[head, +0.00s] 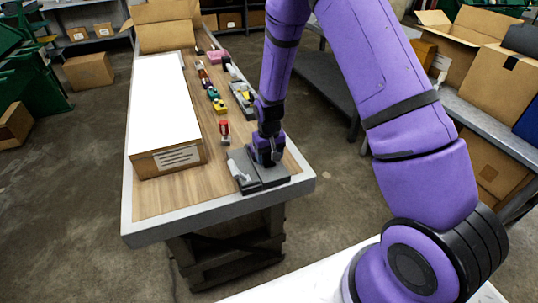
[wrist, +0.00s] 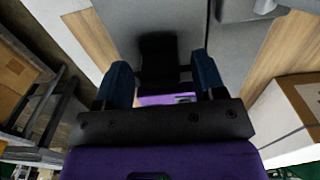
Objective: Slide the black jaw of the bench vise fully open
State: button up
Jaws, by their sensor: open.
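The bench vise has a flat grey base (head: 270,180) near the front right corner of the workbench. A lighter grey block (head: 239,172) stands at its left end and also shows at the top right of the wrist view (wrist: 238,12). My gripper (head: 267,160) is low over the right part of the vise, pointing down. In the wrist view its two blue fingers are apart, and a black block, apparently the black jaw (wrist: 158,50), lies between them. I cannot tell whether the fingers touch it. In the head view my gripper hides most of this jaw.
The wooden workbench (head: 170,198) has a grey rim. A long box with a white top (head: 160,100) fills its left side. A red item (head: 224,130) and several small coloured items lie behind the vise. Shelves with cardboard boxes (head: 490,90) stand to the right.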

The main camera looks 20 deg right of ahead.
grip_shut()
jog(key=shift+s, duration=2.55)
grip_release()
jog(key=shift+s, duration=0.1)
jog(key=shift+r, duration=0.1)
notch_tip(320, 180, up, 11)
jog(key=shift+f, duration=0.2)
